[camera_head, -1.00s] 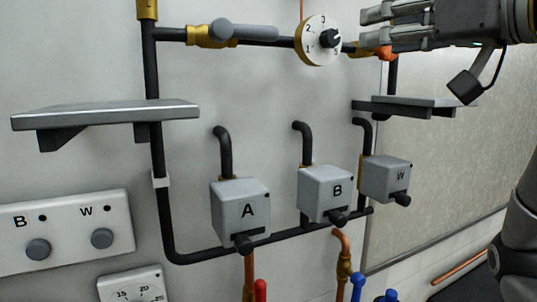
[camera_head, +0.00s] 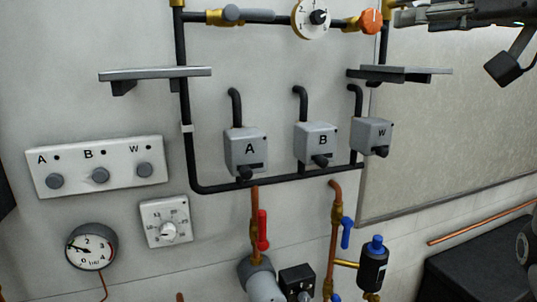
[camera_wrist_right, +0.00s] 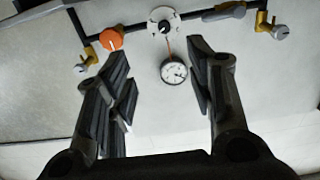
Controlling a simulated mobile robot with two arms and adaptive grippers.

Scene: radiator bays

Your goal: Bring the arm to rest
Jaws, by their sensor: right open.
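My right gripper (camera_head: 412,17) comes in from the upper right in the head view, just right of the orange knob (camera_head: 371,21). Its fingers are cut off or crowded at the top there. In the right wrist view my right gripper (camera_wrist_right: 160,80) has its two dark fingers spread wide with nothing between them. Behind the gap are a round gauge (camera_wrist_right: 174,71) and the white dial (camera_wrist_right: 166,24) on the wall. The orange knob also shows in the wrist view (camera_wrist_right: 111,39), beyond the left finger. My left gripper is not in view.
Boxes A (camera_head: 245,149), B (camera_head: 315,144) and W (camera_head: 371,137) sit on the wall pipes. Two grey shelves (camera_head: 155,74) (camera_head: 412,72) jut out above. A button panel (camera_head: 125,152), a thermostat (camera_head: 166,222) and a gauge (camera_head: 91,247) are at left. A dark box (camera_head: 480,262) stands lower right.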

